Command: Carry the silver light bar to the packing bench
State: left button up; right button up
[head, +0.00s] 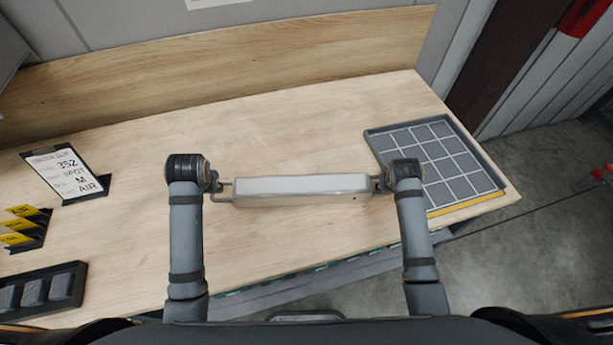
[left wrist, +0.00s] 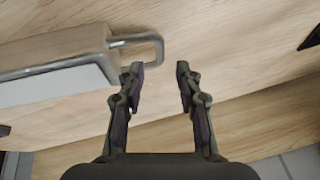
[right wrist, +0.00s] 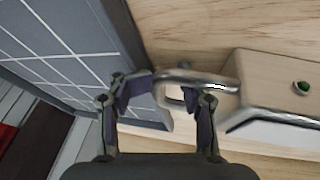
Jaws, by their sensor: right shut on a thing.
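The silver light bar (head: 302,189) is a long pale box with a wire loop handle at each end. It lies level over the wooden packing bench (head: 270,130), and I cannot tell whether it touches the top. My right gripper (head: 380,183) is shut on the right loop handle, which shows between the fingers in the right wrist view (right wrist: 185,80). My left gripper (head: 219,186) is at the left end. In the left wrist view its fingers (left wrist: 159,70) are apart and empty, with the left loop handle (left wrist: 150,42) just beyond and left of them.
A grey gridded tray (head: 438,165) lies at the bench's right end, close to my right gripper. A printed sign (head: 68,172), yellow-marked cards (head: 25,228) and a black holder (head: 40,290) with grey blocks stand at left. The bench behind the bar is clear.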

pick_arm(q)
jog(key=shift+w+d, duration=0.1)
jog(key=shift+w, duration=0.05)
pick_arm(e)
jog(key=v, duration=0.8)
